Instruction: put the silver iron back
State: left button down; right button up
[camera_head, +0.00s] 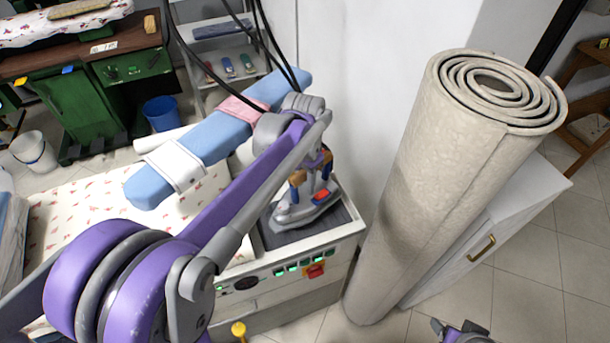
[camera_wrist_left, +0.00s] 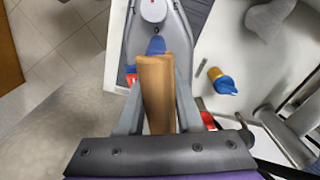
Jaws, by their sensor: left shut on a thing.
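The silver iron (camera_head: 297,213) sits on or just above the dark grey rest pad (camera_head: 285,237) at the right end of the ironing station. I cannot tell whether its base touches the pad. It has a brown handle with blue and red parts. My left gripper (camera_head: 312,172) reaches down over it, partly hidden by my own arm. In the left wrist view my left gripper (camera_wrist_left: 156,100) is shut on the brown handle (camera_wrist_left: 155,85), and the iron's grey body (camera_wrist_left: 180,20) extends beyond. A bit of my right gripper (camera_head: 461,331) shows at the bottom edge, its jaws unclear.
A rolled beige carpet (camera_head: 440,190) stands close to the right of the station, before a white cabinet (camera_head: 500,225). A blue sleeve board (camera_head: 215,140) lies left of the iron. Dark cables (camera_head: 265,40) hang behind. A yellow knob (camera_head: 239,329) is at the front.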

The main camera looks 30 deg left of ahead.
aim_at(305, 194)
pick_arm(q)
jog(key=shift+f, duration=1.9)
jog(key=shift+f, duration=0.15)
jog(key=c, duration=0.6)
grip_release()
